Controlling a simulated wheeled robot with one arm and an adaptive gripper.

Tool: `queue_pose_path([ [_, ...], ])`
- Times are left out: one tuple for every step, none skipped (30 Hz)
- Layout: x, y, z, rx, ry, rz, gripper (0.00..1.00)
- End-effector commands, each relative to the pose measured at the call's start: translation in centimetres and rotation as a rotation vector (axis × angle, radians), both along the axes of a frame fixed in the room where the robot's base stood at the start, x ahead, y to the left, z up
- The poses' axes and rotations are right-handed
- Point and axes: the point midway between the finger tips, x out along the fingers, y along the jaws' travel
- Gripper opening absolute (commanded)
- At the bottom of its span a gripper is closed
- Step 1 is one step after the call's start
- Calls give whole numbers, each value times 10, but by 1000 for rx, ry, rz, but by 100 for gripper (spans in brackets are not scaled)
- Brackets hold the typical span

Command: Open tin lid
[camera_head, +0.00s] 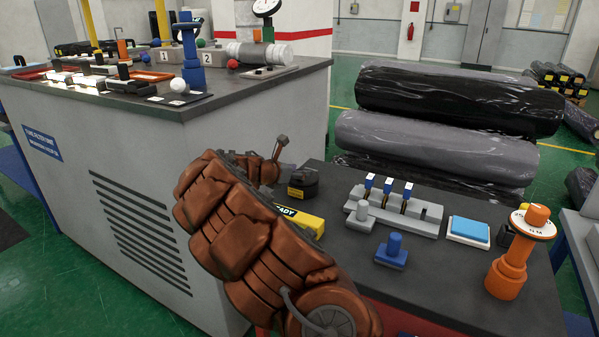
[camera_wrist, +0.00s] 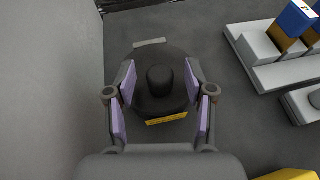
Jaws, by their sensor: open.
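A round black tin (camera_head: 304,191) with a yellow label stands on the dark bench top, and in the wrist view the tin (camera_wrist: 150,60) is seen from above. Its dark lid has a raised round knob (camera_wrist: 160,80) in the middle. My gripper (camera_wrist: 160,86) is open above the tin, its purple-padded fingers on either side of the knob with gaps left and right. I cannot tell how far the fingertips are above the lid. In the head view my brown-covered arm hides most of my gripper, which is beside the tin.
A grey cabinet wall (camera_head: 150,210) rises close on the left. Right of the tin are a grey block with blue-topped switches (camera_head: 393,210), a blue knob (camera_head: 392,250), a blue-topped box (camera_head: 468,230) and an orange valve (camera_head: 510,265). A yellow block (camera_head: 303,222) lies in front.

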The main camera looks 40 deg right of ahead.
Motion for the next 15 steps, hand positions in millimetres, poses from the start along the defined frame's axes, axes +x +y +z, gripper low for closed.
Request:
queue_pose_path([
  [0, -3, -2, 1, 0, -1, 54],
  [0, -5, -2, 1, 0, -1, 54],
  [0, -7, -3, 1, 0, -1, 54],
  [0, -8, -4, 1, 0, -1, 54],
  [0, -8, -4, 1, 0, -1, 54],
  [0, -9, -4, 1, 0, -1, 54],
  [0, -9, -4, 1, 0, -1, 54],
  [0, -9, -4, 1, 0, -1, 54],
  [0, -9, -4, 1, -1, 0, 54],
  [0, -9, -4, 1, -1, 0, 54],
  [0, -9, -4, 1, -1, 0, 54],
  [0, -9, -4, 1, -1, 0, 54],
  [0, -9, -4, 1, -1, 0, 54],
  [0, -9, -4, 1, -1, 0, 54],
  [0, -9, -4, 1, -1, 0, 50],
])
